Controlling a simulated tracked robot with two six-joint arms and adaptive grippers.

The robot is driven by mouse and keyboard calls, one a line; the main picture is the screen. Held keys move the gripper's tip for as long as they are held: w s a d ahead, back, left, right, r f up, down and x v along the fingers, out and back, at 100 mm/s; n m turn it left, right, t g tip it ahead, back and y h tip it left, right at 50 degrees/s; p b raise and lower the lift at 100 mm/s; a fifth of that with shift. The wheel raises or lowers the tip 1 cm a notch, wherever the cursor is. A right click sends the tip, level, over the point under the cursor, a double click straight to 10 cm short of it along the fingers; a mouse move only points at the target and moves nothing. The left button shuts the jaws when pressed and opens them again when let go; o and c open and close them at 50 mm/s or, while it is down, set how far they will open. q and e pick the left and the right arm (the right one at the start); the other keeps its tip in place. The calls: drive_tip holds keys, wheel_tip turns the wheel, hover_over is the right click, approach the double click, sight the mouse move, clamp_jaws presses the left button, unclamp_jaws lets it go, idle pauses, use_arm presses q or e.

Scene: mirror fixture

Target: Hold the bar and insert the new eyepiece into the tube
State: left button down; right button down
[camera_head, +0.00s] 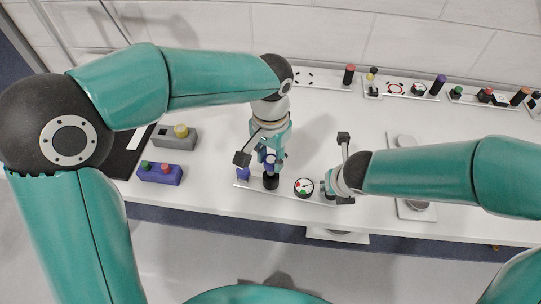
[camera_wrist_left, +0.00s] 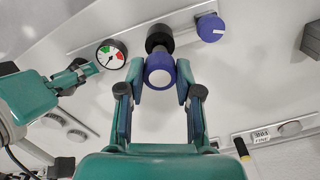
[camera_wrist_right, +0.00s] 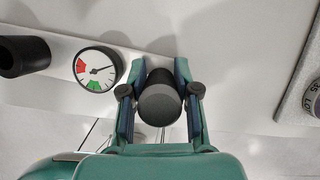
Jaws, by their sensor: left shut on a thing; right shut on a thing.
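A blue eyepiece (camera_wrist_left: 160,74) with a pale end is shut between the fingers of my left gripper (camera_head: 271,160). It is at the black tube (camera_head: 271,182), which shows just beyond it in the left wrist view (camera_wrist_left: 158,36); I cannot tell whether it is inside or only above. The tube stands on a narrow light bar (camera_head: 287,190). My right gripper (camera_head: 331,187) is shut on a dark grey cylinder (camera_wrist_right: 160,101) at the bar's right end. The fingers partly hide this cylinder.
A round gauge (camera_head: 304,187) sits on the bar between my grippers. A blue cylinder (camera_wrist_left: 210,27) is beside the tube. Blue (camera_head: 160,174) and grey (camera_head: 175,137) button boxes stand at left. Rails with knobs (camera_head: 402,90) line the back. The middle table is clear.

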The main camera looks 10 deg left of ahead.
sight(270, 168)
use_arm(q)
drive_tip(key=shift+f, duration=2.15)
drive_tip(key=c, duration=0.7)
unclamp_jaws()
wheel_tip(270, 168, up, 12)
drive_tip(key=shift+f, duration=0.1)
